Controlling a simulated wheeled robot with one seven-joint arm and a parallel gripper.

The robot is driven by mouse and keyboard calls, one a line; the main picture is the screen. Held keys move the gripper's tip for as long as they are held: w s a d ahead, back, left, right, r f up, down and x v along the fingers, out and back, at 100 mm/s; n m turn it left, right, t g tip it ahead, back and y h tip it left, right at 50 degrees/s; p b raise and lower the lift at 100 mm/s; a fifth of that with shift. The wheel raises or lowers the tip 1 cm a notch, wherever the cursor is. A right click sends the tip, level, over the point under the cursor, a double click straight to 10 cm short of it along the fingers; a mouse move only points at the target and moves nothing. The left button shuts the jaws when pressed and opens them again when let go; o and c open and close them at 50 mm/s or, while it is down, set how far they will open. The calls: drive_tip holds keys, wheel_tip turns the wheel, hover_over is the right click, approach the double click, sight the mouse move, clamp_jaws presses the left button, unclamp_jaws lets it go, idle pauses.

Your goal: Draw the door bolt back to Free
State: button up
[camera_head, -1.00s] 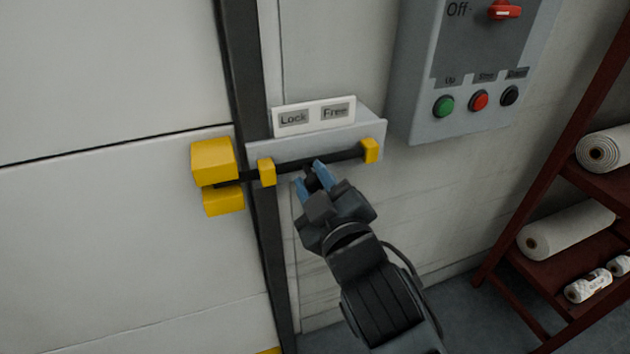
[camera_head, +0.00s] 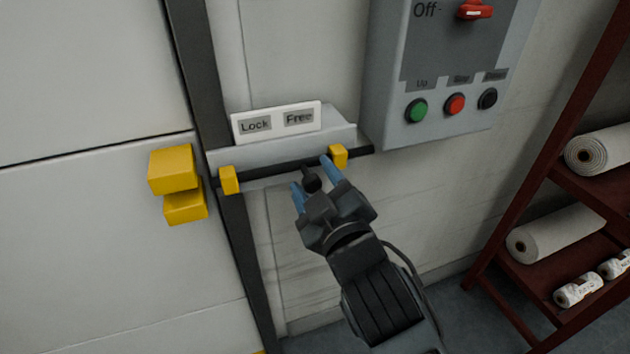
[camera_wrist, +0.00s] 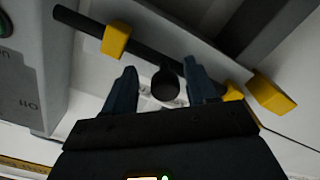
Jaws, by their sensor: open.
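The dark door bolt (camera_head: 270,172) lies through two yellow guides, the left guide (camera_head: 229,180) and the right guide (camera_head: 338,156). Its right end sticks out past the right guide. Its left end sits just beyond the left guide, clear of the yellow keeper (camera_head: 172,170) on the door. The bolt's dark knob (camera_head: 311,181) is below the "Free" label (camera_head: 299,118); the "Lock" label (camera_head: 255,125) is to the left. My gripper (camera_head: 312,175) is open, its blue fingers on either side of the knob. The wrist view shows the round knob (camera_wrist: 166,84) between the fingers, with gaps beside it.
A grey control box (camera_head: 440,80) with a red switch and coloured buttons hangs on the wall at upper right. A dark red rack (camera_head: 540,180) with white rolls stands at the far right. The wall below the bolt is bare.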

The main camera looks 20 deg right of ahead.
drive_tip(key=s+b, duration=0.1)
drive_tip(key=s, duration=0.7)
drive_tip(key=shift+w, duration=0.1)
idle(0.4)
drive_tip(key=s+d+f+m+g, duration=0.1)
drive_tip(key=s+f+m, duration=0.1)
drive_tip(key=s+f, duration=0.35)
drive_tip(key=s+d+f+m+g, duration=0.1)
drive_tip(key=s+d+f, duration=0.15)
drive_tip(key=s, duration=0.65)
drive_tip(key=s+d+m, duration=0.1)
drive_tip(key=s+m, duration=0.1)
drive_tip(key=s, duration=0.6)
drive_tip(key=s+d+m+g, duration=0.1)
drive_tip(key=s+d+m, duration=0.1)
drive_tip(key=s, duration=0.7)
drive_tip(key=shift+s+d+r+m, duration=0.3)
drive_tip(key=shift+r, duration=0.05)
